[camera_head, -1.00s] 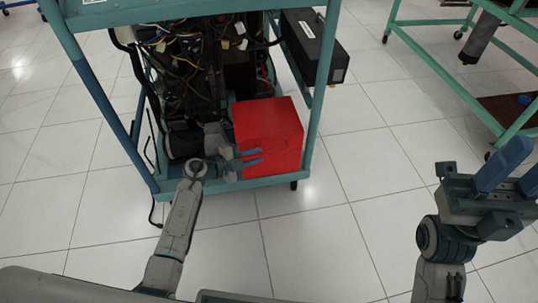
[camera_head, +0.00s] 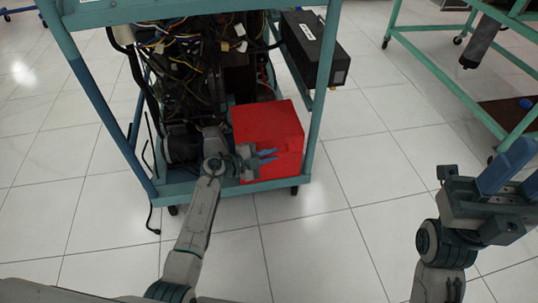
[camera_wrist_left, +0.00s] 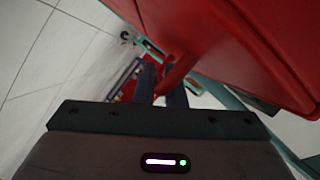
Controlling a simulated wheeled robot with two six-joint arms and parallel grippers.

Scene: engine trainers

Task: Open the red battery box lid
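The red battery box (camera_head: 280,125) stands on the low shelf of the teal engine trainer frame, with its lid looking closed. My left gripper (camera_head: 268,157) is at the box's front face, low on its left side, with its two blue fingers slightly apart. In the left wrist view the red box (camera_wrist_left: 235,40) fills the upper right. A narrow red piece (camera_wrist_left: 172,75) shows between the fingers of my left gripper (camera_wrist_left: 162,82); whether they touch it is unclear. My right gripper (camera_head: 505,170) is far right, away from the box, its blue fingers apart and empty.
The teal frame post (camera_head: 318,100) stands just right of the box. Engine parts and wires (camera_head: 195,80) fill the space left of it. A black box (camera_head: 312,50) hangs at the frame's right side. Another teal stand (camera_head: 440,70) is at the upper right. The tiled floor between is clear.

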